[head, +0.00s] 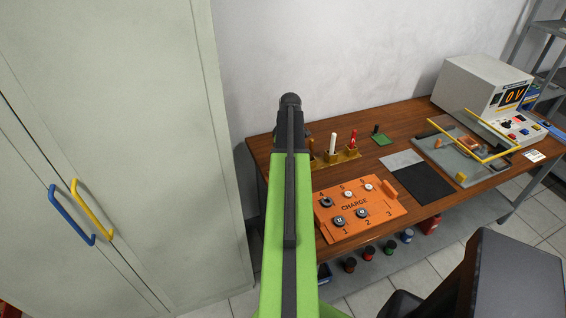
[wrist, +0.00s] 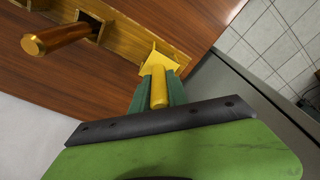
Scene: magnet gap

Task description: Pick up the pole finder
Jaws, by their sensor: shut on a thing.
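My gripper (wrist: 160,88) has its dark green fingers shut on a yellow rod, apparently the pole finder (wrist: 158,92), at the end of a brass-coloured rack (wrist: 122,28). A square yellow part shows just beyond the fingertips; I cannot tell whether the rod is clear of its slot. A second, brass-coloured rod (wrist: 58,38) stands in the neighbouring slot. In the head view my green arm covers the gripper and the rack's left end. The rest of the rack (head: 345,156) holds a white tool (head: 333,143) and a red tool (head: 352,140).
An orange CHARGE panel (head: 354,207) lies in front of the rack on the wooden bench. A green block (head: 382,140), a grey-and-black mat (head: 418,180) and a white meter reading 0 V (head: 480,88) are to the right. A cabinet (head: 120,120) stands at left.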

